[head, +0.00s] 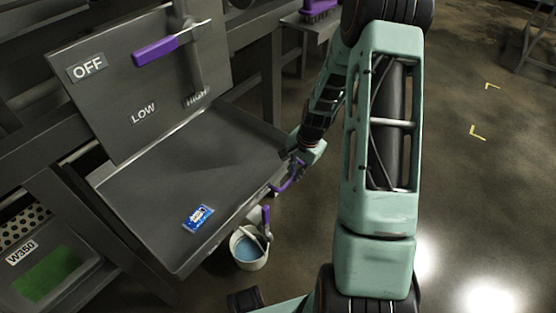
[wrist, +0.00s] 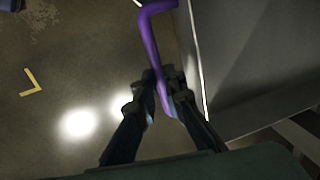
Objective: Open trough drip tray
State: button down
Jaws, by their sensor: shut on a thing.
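A wide dark grey tray-like surface (head: 150,195), which looks like the trough drip tray, lies below an upright panel. A purple bar handle (head: 280,187) is at its right front edge. My gripper (head: 297,170) is at that edge with its fingers closed around the handle. In the wrist view the purple handle (wrist: 150,40) runs between my gripper's fingers (wrist: 162,92), beside a grey panel face (wrist: 245,70). My fingers hide part of the handle. I cannot tell how far the tray is pulled out.
A blue packet (head: 198,218) lies on the grey surface. A white bucket (head: 247,262) with blue contents stands just below its front edge. The panel (head: 110,90) marked OFF, LOW and HIGH carries a purple lever (head: 155,52). Open floor (head: 480,180) lies to the right.

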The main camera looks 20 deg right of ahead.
jog(key=s+d, duration=0.4)
jog(key=s, duration=0.2)
jog(key=shift+s+d, duration=0.15)
jog(key=shift+d, duration=0.1)
jog(key=c, duration=2)
grip_release()
jog(key=r, duration=0.4)
jog(key=s+d+r, duration=0.1)
jog(key=r, duration=0.6)
jog(key=shift+s+d+r, duration=0.15)
jog(key=shift+s+r, duration=0.2)
jog(key=shift+r, duration=0.05)
